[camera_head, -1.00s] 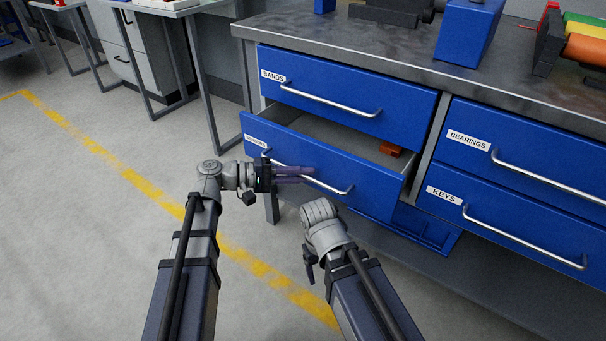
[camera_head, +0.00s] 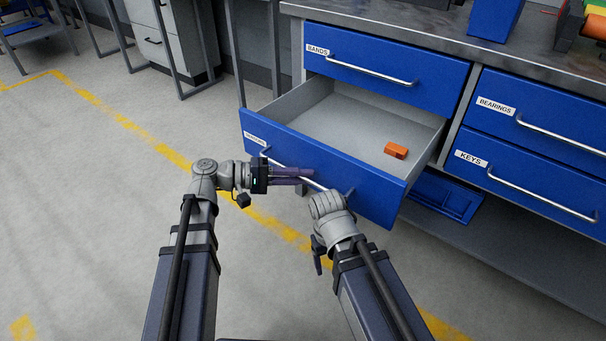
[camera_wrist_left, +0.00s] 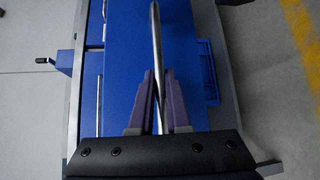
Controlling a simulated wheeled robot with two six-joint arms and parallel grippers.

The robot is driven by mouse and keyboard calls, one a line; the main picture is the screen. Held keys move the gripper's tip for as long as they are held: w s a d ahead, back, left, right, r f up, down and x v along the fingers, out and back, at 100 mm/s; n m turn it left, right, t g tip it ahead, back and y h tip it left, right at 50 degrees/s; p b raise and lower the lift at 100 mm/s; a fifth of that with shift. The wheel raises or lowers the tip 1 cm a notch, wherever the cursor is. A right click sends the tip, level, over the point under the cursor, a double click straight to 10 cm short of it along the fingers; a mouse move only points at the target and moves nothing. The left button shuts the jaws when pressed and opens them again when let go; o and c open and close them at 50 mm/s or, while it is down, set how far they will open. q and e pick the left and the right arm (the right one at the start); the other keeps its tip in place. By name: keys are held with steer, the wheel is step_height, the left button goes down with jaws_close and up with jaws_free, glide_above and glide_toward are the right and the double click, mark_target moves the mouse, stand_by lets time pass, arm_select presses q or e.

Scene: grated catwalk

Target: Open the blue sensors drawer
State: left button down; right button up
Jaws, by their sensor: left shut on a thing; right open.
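The blue sensors drawer (camera_head: 300,160) is pulled well out below the bands drawer in the head view. Its label is small and hard to read, and its grey inside shows. An orange block (camera_head: 396,151) lies inside toward the right. My left gripper (camera_head: 308,173) is shut on the drawer's silver bar handle (camera_head: 312,183). In the left wrist view, its two purple fingers (camera_wrist_left: 159,102) close on the handle (camera_wrist_left: 156,45) from both sides.
The bands drawer (camera_head: 385,65), bearings drawer (camera_head: 545,110) and keys drawer (camera_head: 530,180) are closed. A grey worktop (camera_head: 400,27) with several objects lies above. The floor (camera_head: 90,200) to the left is clear, with yellow lines.

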arm_select(q)
steer(key=c, duration=0.9)
jaws_free()
steer(key=shift+a, duration=0.1)
steer(key=a, duration=0.5)
steer(key=s+a+r+p, duration=0.1)
steer(key=a, duration=0.1)
steer(key=shift+a, duration=0.25)
